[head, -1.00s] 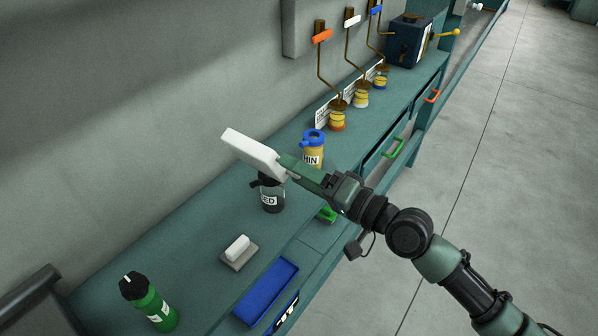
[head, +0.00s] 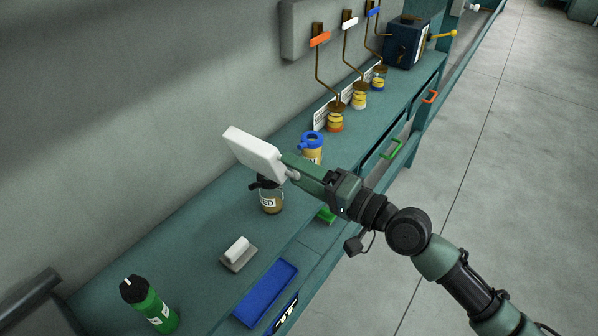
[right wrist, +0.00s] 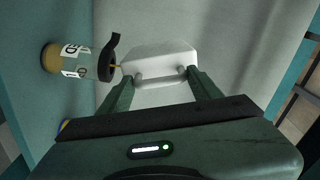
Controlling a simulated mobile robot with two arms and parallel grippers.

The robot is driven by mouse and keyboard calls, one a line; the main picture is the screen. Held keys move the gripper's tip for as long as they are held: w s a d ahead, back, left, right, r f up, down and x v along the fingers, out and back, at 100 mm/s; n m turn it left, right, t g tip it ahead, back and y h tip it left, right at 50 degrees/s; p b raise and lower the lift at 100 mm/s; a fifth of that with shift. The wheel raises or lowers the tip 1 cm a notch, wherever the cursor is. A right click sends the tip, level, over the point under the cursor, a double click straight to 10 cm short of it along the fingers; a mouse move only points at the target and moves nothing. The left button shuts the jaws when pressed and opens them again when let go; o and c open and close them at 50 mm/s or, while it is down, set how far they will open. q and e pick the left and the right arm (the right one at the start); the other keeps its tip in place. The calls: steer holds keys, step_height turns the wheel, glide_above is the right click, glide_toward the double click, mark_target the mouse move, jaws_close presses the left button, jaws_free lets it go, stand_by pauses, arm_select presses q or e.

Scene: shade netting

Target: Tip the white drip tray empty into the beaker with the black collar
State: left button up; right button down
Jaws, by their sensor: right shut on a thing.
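The white drip tray (head: 252,153) is held tilted above the beaker by my right gripper (head: 290,168). The gripper's fingers (right wrist: 164,76) are shut on the tray's handle in the right wrist view. The beaker with the black collar (head: 270,200) stands upright on the bench below the tray, its label partly readable as "ED". It holds yellow-brown liquid. In the right wrist view a thin amber stream runs from the tray (right wrist: 160,58) towards the mouth of the beaker (right wrist: 78,60). The tray hides part of the collar in the head view.
A blue-collared beaker (head: 312,147) stands close behind. Taps with small jars (head: 335,118) line the wall. The floor at right is clear.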

steer(key=shift+w+d+r+m+p, duration=0.2)
steer(key=shift+w+m+p, duration=0.1)
steer(key=shift+m, duration=0.4)
steer(key=shift+w+d+r+m+p, duration=0.15)
steer(key=shift+m+p, duration=0.1)
steer(key=shift+m, duration=0.45)
stand_by(0.3)
steer(key=shift+w+d+m+p, duration=0.25)
steer(key=shift+w+m+p, duration=0.05)
steer(key=shift+m, duration=0.6)
steer(key=shift+w+d+m+p, duration=0.2)
steer(key=shift+w+m+p, duration=0.1)
steer(key=shift+m, duration=0.6)
stand_by(0.7)
stand_by(3.4)
